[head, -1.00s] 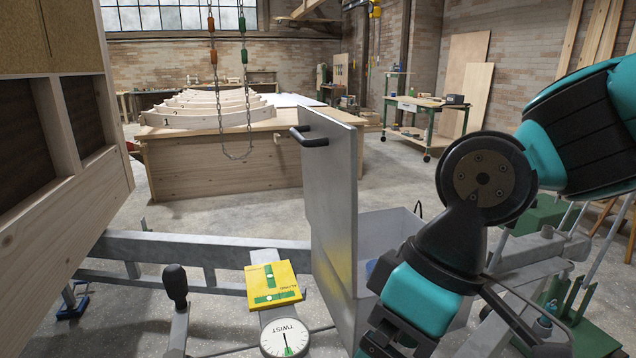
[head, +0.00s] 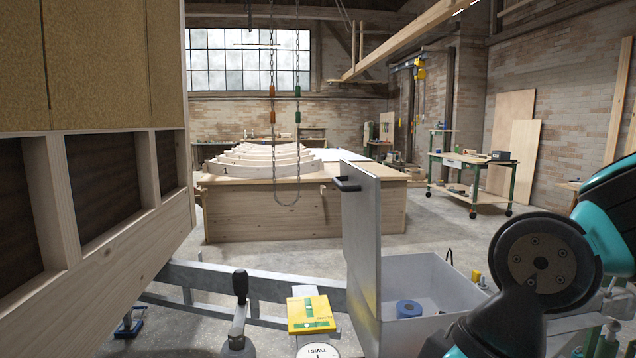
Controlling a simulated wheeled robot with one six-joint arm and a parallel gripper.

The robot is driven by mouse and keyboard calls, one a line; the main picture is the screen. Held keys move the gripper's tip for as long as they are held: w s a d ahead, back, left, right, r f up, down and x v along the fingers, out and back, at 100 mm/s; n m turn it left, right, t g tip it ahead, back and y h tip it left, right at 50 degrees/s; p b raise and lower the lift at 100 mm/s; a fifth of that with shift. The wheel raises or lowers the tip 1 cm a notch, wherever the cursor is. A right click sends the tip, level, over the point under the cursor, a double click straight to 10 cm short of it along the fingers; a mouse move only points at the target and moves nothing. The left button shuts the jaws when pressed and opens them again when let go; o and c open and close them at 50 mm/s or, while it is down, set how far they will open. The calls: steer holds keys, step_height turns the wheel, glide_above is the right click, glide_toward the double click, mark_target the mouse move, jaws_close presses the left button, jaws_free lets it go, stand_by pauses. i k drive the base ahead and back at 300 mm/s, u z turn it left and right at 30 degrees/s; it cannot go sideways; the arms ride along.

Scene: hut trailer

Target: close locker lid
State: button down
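The locker lid (head: 361,235) is a grey metal panel standing upright, open, at the left side of the grey locker box (head: 455,290). A black handle (head: 347,184) sits near the lid's top edge, on its left face. Inside the box lies a blue ring-shaped roll (head: 408,308). My teal and black arm shows at the lower right, in front of the box's right part. My gripper is outside the picture, below the lower edge, so its fingers cannot be seen.
A black-knobbed crank (head: 240,285) stands further left. The wooden hut wall (head: 95,200) fills the left side. Open concrete floor lies beyond.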

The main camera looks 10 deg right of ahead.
mark_target(360, 188)
steer(key=u, duration=0.45)
steer(key=i, duration=0.85)
